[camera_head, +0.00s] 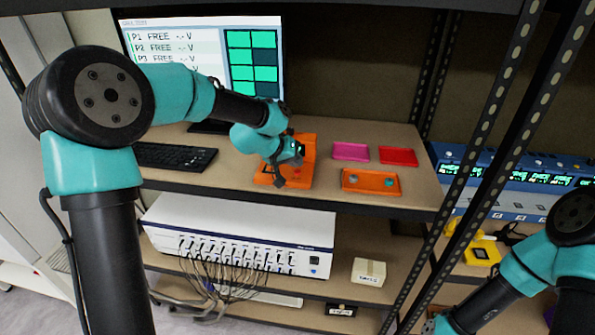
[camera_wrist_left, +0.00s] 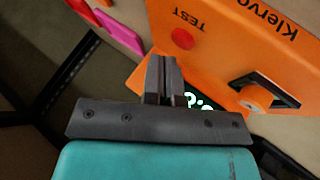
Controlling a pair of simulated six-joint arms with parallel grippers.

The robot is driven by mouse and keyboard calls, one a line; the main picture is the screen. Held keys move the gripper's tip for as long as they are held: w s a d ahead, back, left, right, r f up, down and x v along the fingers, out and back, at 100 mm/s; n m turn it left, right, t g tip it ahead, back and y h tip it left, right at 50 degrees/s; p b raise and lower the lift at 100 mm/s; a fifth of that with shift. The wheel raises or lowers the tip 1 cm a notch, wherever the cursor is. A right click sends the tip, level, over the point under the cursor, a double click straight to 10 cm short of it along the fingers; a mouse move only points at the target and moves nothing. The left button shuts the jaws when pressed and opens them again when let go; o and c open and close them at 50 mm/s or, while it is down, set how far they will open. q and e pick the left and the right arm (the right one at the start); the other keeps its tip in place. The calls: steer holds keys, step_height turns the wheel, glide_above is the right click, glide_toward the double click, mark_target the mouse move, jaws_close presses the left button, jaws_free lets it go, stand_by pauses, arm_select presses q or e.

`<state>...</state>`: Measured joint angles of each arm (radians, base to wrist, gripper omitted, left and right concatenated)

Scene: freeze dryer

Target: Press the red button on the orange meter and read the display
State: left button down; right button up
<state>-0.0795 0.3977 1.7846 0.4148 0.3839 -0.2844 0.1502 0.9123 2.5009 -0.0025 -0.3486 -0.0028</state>
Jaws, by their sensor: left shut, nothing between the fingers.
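The orange meter (camera_head: 302,150) lies on the upper shelf in front of the monitor. In the left wrist view the meter (camera_wrist_left: 235,45) fills the upper right, with upside-down "TEST" lettering beside its round red button (camera_wrist_left: 183,39). Green digits on its dark display (camera_wrist_left: 203,103) are partly hidden behind my gripper, so the full reading cannot be made out. My left gripper (camera_head: 281,179) is over the meter. In the wrist view its fingers (camera_wrist_left: 163,62) are shut and empty, their tips just below and left of the button; contact is not visible.
A magenta tray (camera_head: 350,151), a red tray (camera_head: 398,156) and an orange tray (camera_head: 371,181) with small items lie right of the meter. A keyboard (camera_head: 174,157) is at left. A rack post (camera_head: 478,140) stands at right. My right arm is at lower right.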

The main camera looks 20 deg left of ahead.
mark_target(295, 170)
arm_select(q)
steer(key=shift+r, duration=0.1)
steer(key=shift+r, duration=2.9)
